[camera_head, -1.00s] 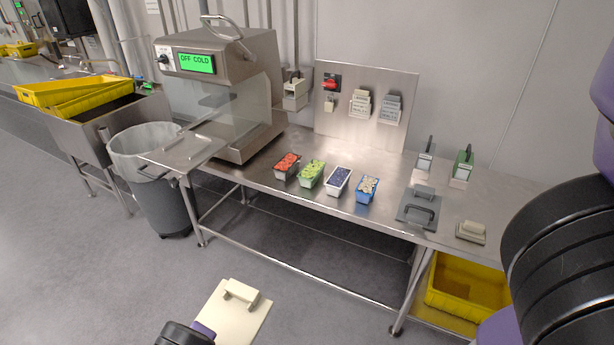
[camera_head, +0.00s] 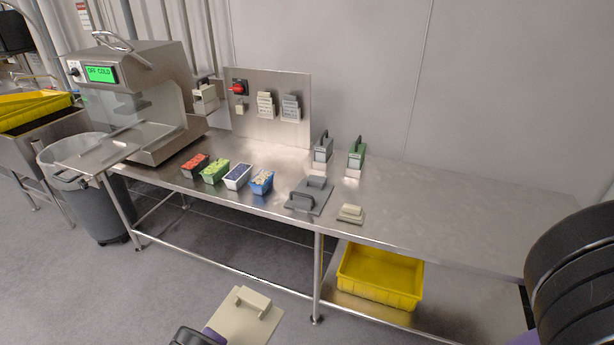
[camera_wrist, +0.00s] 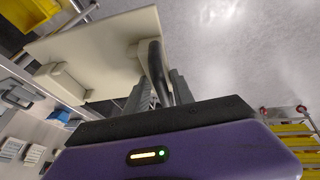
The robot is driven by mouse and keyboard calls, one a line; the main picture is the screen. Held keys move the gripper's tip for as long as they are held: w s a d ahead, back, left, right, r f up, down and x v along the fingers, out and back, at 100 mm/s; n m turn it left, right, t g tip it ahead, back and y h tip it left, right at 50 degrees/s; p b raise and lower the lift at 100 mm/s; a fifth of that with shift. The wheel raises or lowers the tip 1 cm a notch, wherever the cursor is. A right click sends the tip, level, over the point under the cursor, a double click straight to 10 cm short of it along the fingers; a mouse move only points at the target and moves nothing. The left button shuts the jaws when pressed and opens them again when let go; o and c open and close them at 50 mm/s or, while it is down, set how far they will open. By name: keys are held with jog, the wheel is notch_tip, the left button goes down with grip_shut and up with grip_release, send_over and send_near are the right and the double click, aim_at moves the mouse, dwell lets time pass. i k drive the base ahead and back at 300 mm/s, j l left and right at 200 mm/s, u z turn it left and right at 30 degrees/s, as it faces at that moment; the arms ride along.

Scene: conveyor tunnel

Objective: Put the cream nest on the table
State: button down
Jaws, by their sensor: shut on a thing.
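The cream nest (camera_head: 243,322) is a flat cream plate with a raised handle block, low at the bottom of the head view, in front of the table and apart from it. In the wrist view the cream nest (camera_wrist: 100,50) shows a handle at one edge and another block farther along. My gripper (camera_wrist: 158,88) is shut on the near handle, and the plate extends out from the fingers. The fingertips are hard to make out in the head view. The steel table (camera_head: 440,215) runs across the middle, with a wide bare stretch at its right.
A grey plate with handles (camera_head: 318,198), a small cream block (camera_head: 350,214), grey (camera_head: 322,148) and green (camera_head: 356,154) handled tools and several filled tubs (camera_head: 238,178) stand on the table. A sealing machine (camera_head: 140,95) is at left. A yellow crate (camera_head: 380,280) sits below.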

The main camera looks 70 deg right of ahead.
aim_at(424, 214)
jog(key=z, duration=1.55)
